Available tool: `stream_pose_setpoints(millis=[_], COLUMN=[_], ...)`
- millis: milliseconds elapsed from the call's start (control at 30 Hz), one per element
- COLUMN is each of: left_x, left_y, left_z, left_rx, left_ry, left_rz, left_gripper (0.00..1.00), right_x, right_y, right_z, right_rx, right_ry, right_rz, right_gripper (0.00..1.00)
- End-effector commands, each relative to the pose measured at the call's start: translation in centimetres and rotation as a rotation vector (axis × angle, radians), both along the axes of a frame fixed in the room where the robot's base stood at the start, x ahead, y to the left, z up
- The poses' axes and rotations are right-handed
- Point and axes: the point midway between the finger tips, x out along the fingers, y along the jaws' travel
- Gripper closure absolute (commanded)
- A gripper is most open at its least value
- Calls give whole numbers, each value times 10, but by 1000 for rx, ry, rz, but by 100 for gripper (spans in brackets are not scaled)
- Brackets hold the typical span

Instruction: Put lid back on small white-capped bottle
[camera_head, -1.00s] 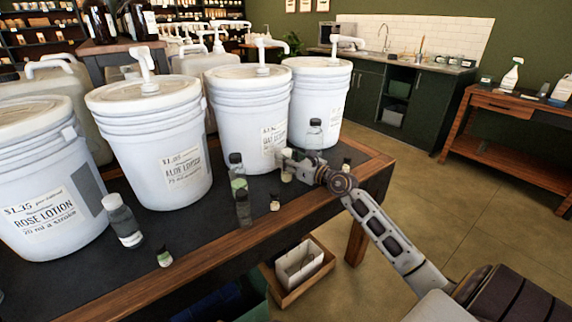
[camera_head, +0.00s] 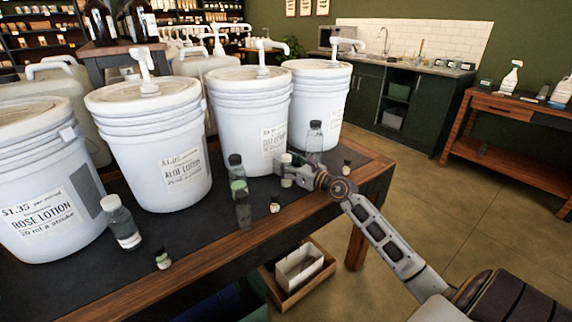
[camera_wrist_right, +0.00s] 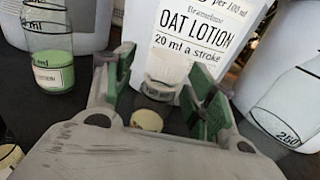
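My right gripper (camera_head: 288,167) is low over the table in front of the oat lotion bucket (camera_head: 248,110). In the right wrist view, its green-padded fingers (camera_wrist_right: 160,95) are apart, with visible gaps between them. A small pale, white-topped bottle (camera_wrist_right: 167,75) shows between or just beyond the fingers. A cream round piece (camera_wrist_right: 147,120) shows nearer the palm; I cannot tell whether it is a lid or part of the bottle. In the head view, a small white piece (camera_head: 287,182) shows under the gripper, partly hidden. My left gripper is not in view.
A clear dark-capped bottle (camera_head: 314,142) stands right behind the gripper. Large buckets (camera_head: 150,145) line the back.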

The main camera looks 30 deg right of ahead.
Motion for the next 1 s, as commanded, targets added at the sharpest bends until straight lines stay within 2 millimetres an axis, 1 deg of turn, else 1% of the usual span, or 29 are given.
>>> stream_pose_setpoints(millis=[333, 467, 1000], left_x=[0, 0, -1], left_y=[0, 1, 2], left_z=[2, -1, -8], left_rx=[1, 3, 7], left_ry=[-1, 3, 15], left_rz=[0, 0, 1], left_gripper=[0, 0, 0], right_x=[0, -4, -38], right_y=[0, -2, -11], right_z=[3, 3, 2], right_rx=[0, 0, 1], right_ry=[0, 0, 0], right_rz=[0, -1, -1], right_gripper=[45, 45, 45])
